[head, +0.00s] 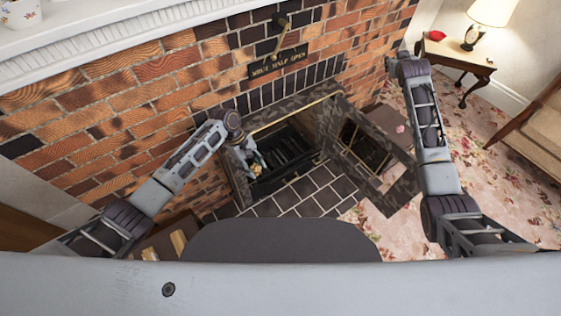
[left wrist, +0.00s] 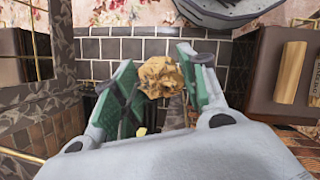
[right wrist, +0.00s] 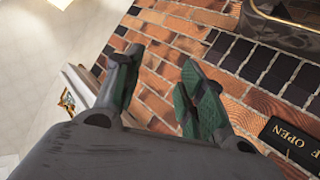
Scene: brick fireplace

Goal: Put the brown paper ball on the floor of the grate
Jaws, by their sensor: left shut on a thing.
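The crumpled brown paper ball (left wrist: 160,76) is between the green-padded fingers of my left gripper (left wrist: 158,82), which is shut on it. In the head view the ball (head: 257,170) shows small at the left side of the fireplace opening, with my left gripper (head: 250,163) reaching in there. The dark barred grate (head: 290,150) lies inside the opening, to the right of the ball; its floor is partly hidden. My right gripper (right wrist: 165,90) is open and empty, raised near the brick wall, away from the fireplace opening.
A framed fireplace door (head: 370,150) stands open at the right of the opening. Dark hearth tiles (head: 300,195) lie in front. A damper sign (head: 277,63) with a lever is above. A box with wood pieces (left wrist: 292,72) stands beside the hearth. A lamp table (head: 455,55) is far right.

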